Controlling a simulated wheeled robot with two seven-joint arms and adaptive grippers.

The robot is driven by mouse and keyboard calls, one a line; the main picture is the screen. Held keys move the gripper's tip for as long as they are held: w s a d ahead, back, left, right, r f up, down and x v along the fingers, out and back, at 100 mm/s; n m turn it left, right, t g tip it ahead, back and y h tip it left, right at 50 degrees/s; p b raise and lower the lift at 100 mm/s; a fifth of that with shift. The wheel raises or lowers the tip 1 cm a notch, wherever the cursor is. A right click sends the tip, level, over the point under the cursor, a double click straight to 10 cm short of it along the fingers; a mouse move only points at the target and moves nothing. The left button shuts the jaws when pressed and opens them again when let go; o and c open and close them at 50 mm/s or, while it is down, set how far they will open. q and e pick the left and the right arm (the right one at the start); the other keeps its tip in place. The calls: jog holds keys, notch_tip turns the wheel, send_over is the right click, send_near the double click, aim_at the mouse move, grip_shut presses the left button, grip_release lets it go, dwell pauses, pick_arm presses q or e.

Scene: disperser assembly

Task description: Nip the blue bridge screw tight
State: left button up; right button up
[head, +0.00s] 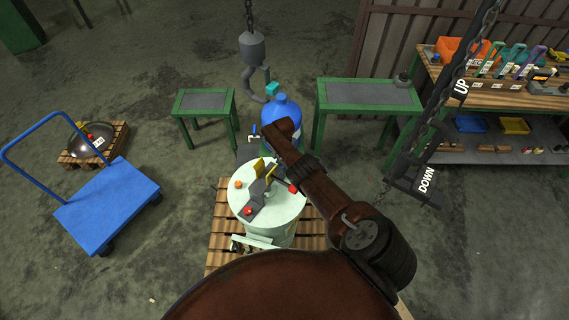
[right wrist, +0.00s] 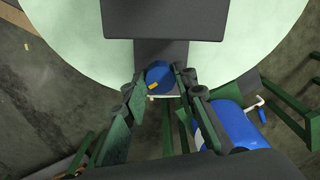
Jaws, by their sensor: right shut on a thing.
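The blue bridge screw (right wrist: 159,74) shows in the right wrist view as a round blue head with a small yellow mark. It sits at the end of a dark grey bridge (right wrist: 147,50) over the pale green drum top (right wrist: 70,45). My right gripper (right wrist: 160,82) is shut on the blue screw, one finger on each side. In the head view, the drum top (head: 240,198) carries the dark bridge with red, orange and yellow parts. My right arm covers part of the drum there, and I cannot make out the blue screw. My left gripper is not in view.
The drum stands on a wooden pallet (head: 222,222). A blue gas bottle (head: 281,112) and a hanging hook (head: 252,75) are just behind it. Green tables (head: 368,95) stand behind, a blue trolley (head: 108,205) at left, and a hoist control (head: 425,180) hangs at right.

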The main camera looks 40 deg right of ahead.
jog(key=m, duration=0.6)
jog(key=shift+w+r, duration=0.1)
jog(key=shift+w, duration=0.05)
jog(key=shift+d, duration=0.1)
dwell(0.5)
jog(key=o, duration=1.2)
jog(key=shift+c, duration=0.2)
jog(key=shift+a, duration=0.2)
jog(key=shift+w+a+r, duration=0.2)
jog(key=shift+a, duration=0.1)
jog(key=shift+w+a+r, duration=0.1)
jog(key=shift+r, duration=0.15)
jog(key=shift+d+r, duration=0.2)
jog(key=shift+r, duration=0.25)
notch_tip(320, 180, up, 10)
jog(key=shift+s+d, duration=0.35)
